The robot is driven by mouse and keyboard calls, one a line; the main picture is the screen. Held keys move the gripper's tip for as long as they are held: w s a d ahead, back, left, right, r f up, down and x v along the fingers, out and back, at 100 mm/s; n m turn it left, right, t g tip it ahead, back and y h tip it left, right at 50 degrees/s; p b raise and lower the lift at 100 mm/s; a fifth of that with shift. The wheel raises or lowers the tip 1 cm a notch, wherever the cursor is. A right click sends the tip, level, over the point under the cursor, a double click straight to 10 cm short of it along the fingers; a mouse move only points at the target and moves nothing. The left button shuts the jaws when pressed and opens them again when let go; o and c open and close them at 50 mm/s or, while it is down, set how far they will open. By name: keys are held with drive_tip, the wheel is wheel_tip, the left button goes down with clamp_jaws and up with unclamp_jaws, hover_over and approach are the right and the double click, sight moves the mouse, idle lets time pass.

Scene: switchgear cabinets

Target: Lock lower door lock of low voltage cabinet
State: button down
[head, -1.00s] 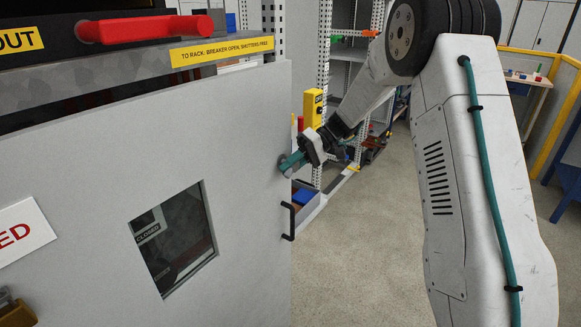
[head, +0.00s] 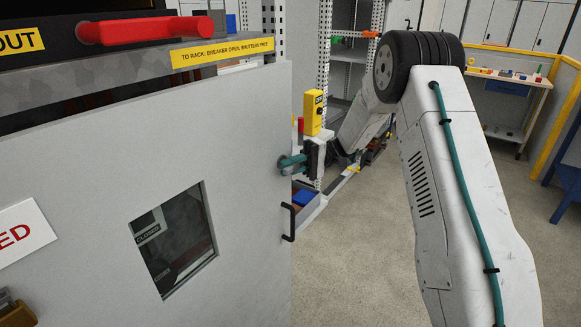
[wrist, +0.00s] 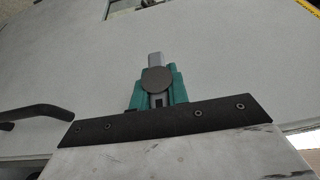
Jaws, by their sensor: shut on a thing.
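The grey cabinet door (head: 90,190) fills the left of the head view and has a small window. The lower door lock (head: 283,166) sits near its right edge, above a black pull handle, and is partly covered by the fingers. My gripper (head: 293,161) reaches it from the right with its teal fingers shut on it. In the wrist view, my gripper (wrist: 157,92) has a teal finger on each side of the lock's round dark piece (wrist: 155,79). A pale bar shows beyond that piece. I cannot tell the bolt's position behind the door.
The black handle (head: 288,222) sticks out just below the lock. A red bar (head: 147,30) projects above the door. A yellow box (head: 313,112) and shelving stand behind my gripper.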

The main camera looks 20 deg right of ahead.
sight(302, 163)
idle(0.3)
drive_tip(key=c, duration=1.4)
unclamp_jaws()
drive_tip(key=shift+o, duration=0.2)
drive_tip(key=shift+d, duration=0.1)
drive_tip(key=v, duration=0.7)
drive_tip(key=shift+w+d, duration=0.15)
drive_tip(key=shift+d, duration=0.15)
